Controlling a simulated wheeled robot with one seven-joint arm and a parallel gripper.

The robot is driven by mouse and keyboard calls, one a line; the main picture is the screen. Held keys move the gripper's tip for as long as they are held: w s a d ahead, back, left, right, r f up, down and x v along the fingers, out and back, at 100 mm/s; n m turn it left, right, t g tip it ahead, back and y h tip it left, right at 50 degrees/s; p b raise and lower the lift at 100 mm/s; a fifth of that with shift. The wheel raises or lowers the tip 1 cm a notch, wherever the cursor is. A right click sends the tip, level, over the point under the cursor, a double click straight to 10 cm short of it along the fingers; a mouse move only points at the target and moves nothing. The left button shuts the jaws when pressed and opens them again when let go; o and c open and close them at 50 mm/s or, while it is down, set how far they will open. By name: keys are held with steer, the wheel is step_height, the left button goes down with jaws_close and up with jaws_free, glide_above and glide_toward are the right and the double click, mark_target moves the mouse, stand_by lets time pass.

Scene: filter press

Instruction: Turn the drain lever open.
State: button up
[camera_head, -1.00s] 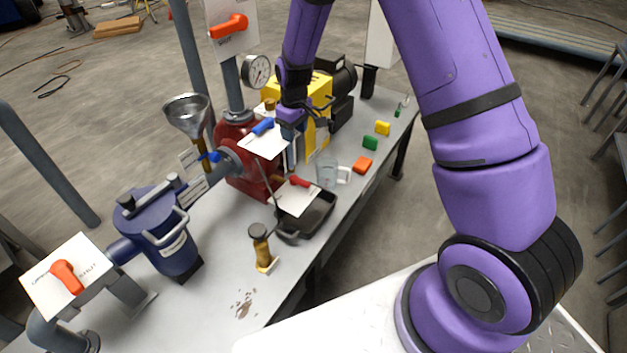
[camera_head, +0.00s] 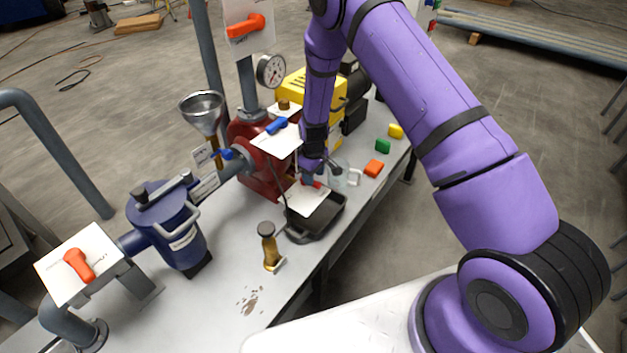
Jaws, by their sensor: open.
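A small red lever (camera_head: 316,185) sits by a white label plate (camera_head: 306,199) above a black tray (camera_head: 322,219); it looks like the drain lever, but its label is too small to read. Most of the lever is hidden by my gripper (camera_head: 310,178), which points down just over it on the front side of the red pump body. My gripper is open. I cannot tell whether its fingers touch the lever or stand around it.
A blue lever (camera_head: 277,126) on a white plate stands just left of my gripper. A clear mug (camera_head: 341,172) is close on its right. A brass-coloured cylinder (camera_head: 269,246) and a blue strainer housing (camera_head: 170,226) stand left. Coloured blocks line the right edge.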

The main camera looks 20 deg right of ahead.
steer(key=shift+f, duration=1.3)
steer(key=shift+c, duration=0.2)
jaws_close()
steer(key=shift+a+m, duration=0.1)
steer(key=shift+m, duration=0.2)
steer(key=shift+w+a+m, duration=0.1)
steer(key=shift+a+m, duration=0.75)
steer(key=shift+m, duration=2.05)
steer(key=shift+w+a+m, duration=0.15)
steer(key=shift+a+m, duration=0.7)
steer(key=shift+m, duration=2.05)
steer(key=shift+w+a+m, duration=0.1)
steer(key=shift+a+m, duration=0.75)
steer(key=shift+m, duration=2.05)
